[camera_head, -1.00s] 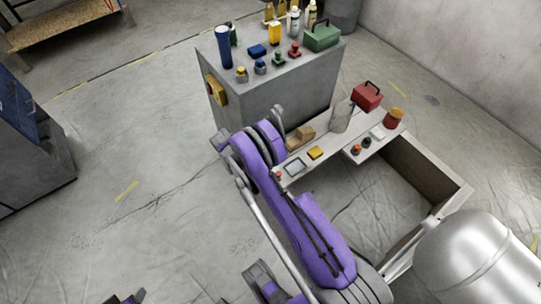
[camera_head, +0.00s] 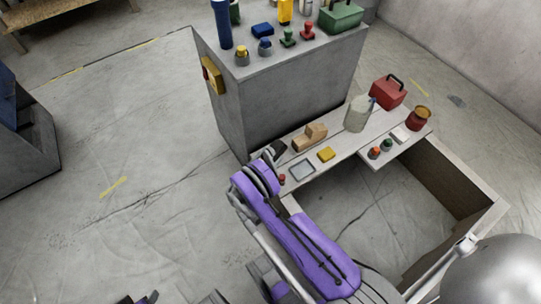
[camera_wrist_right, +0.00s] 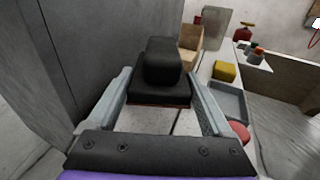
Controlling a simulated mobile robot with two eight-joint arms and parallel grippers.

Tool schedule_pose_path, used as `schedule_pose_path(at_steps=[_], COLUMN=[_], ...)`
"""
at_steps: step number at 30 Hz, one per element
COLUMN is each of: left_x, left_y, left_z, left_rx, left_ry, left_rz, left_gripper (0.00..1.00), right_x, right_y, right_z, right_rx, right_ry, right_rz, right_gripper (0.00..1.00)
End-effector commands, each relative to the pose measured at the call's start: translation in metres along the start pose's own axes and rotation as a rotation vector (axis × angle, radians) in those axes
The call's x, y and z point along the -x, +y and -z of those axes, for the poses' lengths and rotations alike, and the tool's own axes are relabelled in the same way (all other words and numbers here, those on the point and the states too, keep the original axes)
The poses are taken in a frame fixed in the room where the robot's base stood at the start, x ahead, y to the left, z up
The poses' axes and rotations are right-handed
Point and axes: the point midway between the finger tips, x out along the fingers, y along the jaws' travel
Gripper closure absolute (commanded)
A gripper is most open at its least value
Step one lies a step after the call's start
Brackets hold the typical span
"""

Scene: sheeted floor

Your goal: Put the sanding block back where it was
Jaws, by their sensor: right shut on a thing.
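The sanding block is a black block with a rounded grip on top and a thin brown underside. In the right wrist view the block (camera_wrist_right: 165,62) sits between the fingers of my right gripper (camera_wrist_right: 160,88), which is shut on it. In the head view the block (camera_head: 279,148) shows as a small dark shape at the shelf's left end, close to the grey cabinet. My right gripper (camera_head: 267,157) is mostly hidden behind its own wrist there. I cannot tell if the block touches the shelf (camera_head: 338,142). My left gripper is not in view.
On the shelf are a wooden block-like tool (camera_head: 310,137), a grey tray (camera_head: 302,169), a yellow block (camera_head: 326,154), a small red-topped item (camera_head: 282,179), a pale container (camera_head: 357,114) and a red toolbox (camera_head: 388,92). The tall grey cabinet (camera_head: 290,95) stands directly behind.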

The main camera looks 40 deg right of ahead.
Motion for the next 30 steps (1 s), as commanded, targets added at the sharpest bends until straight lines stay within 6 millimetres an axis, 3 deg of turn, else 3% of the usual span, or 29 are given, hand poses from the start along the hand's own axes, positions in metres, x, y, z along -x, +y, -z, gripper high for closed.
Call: schedule_pose_path(at_steps=[13,28,29,30], left_x=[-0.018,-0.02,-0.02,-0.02], left_y=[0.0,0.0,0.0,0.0], left_z=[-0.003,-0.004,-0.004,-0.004], left_rx=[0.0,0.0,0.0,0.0], left_ry=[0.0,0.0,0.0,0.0], left_rz=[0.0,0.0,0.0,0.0], left_gripper=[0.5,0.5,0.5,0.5], right_x=[-0.004,-0.004,-0.004,-0.004], right_y=[0.0,0.0,0.0,0.0], right_z=[0.048,0.056,0.056,0.056], right_rx=[-0.001,-0.001,-0.001,-0.001], right_ry=[0.001,0.001,0.001,0.001], right_rz=[0.002,0.002,0.002,0.002], right_gripper=[0.92,0.92,0.1,0.03])
